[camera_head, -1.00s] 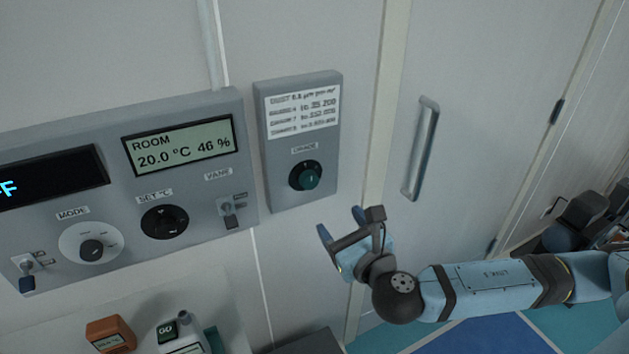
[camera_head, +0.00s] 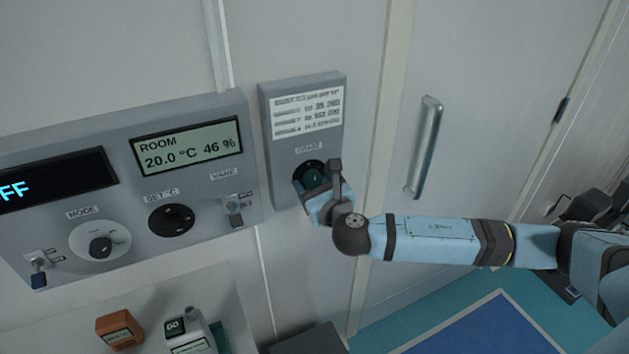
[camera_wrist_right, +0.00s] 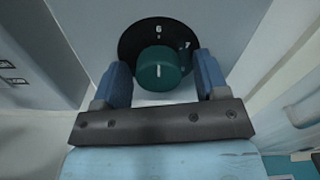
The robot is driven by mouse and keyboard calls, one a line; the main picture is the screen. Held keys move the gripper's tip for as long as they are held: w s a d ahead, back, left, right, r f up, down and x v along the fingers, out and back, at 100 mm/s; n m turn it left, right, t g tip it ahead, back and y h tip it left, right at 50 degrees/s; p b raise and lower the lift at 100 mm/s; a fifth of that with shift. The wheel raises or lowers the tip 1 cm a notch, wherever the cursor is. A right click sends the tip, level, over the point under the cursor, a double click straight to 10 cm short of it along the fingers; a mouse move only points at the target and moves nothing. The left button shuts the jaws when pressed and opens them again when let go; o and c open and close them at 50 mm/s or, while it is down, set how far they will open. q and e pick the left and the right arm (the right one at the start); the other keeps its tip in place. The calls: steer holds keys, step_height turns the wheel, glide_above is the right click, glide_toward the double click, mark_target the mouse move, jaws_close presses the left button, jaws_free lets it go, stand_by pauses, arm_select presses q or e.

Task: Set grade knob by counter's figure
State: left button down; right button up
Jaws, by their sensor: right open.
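The green grade knob (camera_head: 314,179) sits on a black dial on the grey grade panel (camera_head: 288,168), partly covered by my right gripper in the head view. In the right wrist view the knob (camera_wrist_right: 158,68) is seen close up; the dial shows a 6 at the top and a 7 at the right. My right gripper (camera_wrist_right: 160,84) is open, one blue finger on each side of the knob, with a gap showing at both sides. A card (camera_head: 307,112) with printed lines is above the knob; its text is too blurred to read surely. The counter (camera_head: 190,335) may be the small device at lower left; its figure is unreadable.
A larger panel (camera_head: 120,255) with a ROOM display (camera_head: 187,146), mode knob (camera_head: 100,241), set knob (camera_head: 171,220) and vane switch (camera_head: 233,208) is to the left. A door handle (camera_head: 424,147) is to the right. An orange device (camera_head: 119,330) stands below.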

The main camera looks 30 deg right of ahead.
steer(key=c, duration=0.9)
